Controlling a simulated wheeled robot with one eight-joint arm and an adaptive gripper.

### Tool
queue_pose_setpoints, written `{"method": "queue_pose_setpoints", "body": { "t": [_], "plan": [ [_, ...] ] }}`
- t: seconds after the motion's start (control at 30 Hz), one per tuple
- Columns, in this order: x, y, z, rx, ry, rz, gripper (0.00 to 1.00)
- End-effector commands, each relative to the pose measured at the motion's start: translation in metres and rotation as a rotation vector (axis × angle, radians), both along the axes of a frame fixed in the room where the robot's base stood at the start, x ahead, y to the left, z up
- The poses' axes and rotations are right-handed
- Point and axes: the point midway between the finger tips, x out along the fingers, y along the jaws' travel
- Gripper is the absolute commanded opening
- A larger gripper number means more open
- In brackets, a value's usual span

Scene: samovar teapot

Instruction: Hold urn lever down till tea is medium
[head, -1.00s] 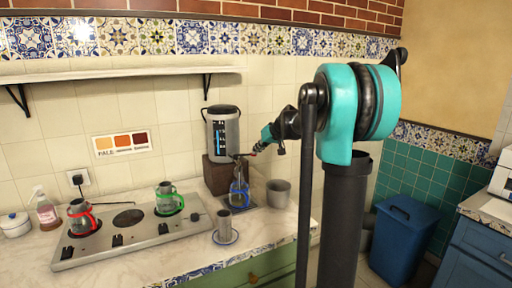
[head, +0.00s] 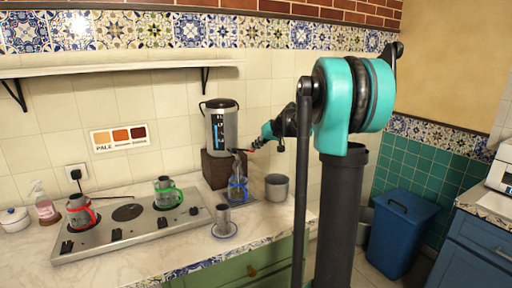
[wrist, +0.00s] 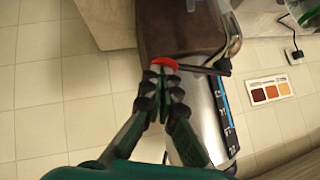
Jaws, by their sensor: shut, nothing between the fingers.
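The urn (head: 221,130), a steel cylinder with a black lid and a level strip, stands on a dark block (head: 216,170) at the counter's back. Its dark lever with a red tip (wrist: 167,63) shows in the wrist view. My gripper (wrist: 165,76) is shut and empty, its fingertips at the red tip; I cannot tell if they press on it. In the head view my gripper (head: 254,148) is just right of the urn. A blue-handled glass pot (head: 237,190) stands below the lever area; its tea colour is too small to judge.
A pale-to-dark colour card (head: 120,138) is on the wall. A stove (head: 140,230) bears a red-handled pot (head: 78,212) and a green-handled pot (head: 165,193). A cup (head: 223,215) on a saucer and a grey bowl (head: 277,188) stand near the urn.

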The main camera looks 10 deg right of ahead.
Motion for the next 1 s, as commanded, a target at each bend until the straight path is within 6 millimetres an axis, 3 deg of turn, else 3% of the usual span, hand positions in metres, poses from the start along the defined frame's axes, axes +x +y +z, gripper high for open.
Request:
{"method": "queue_pose_setpoints", "body": {
  "t": [0.73, 1.0],
  "plan": [
    [-0.0001, 0.0000, 0.0002, 0.000, 0.000, 0.000, 0.00],
    [-0.0001, 0.0000, 0.0091, 0.000, 0.000, 0.000, 0.00]
  ]
}}
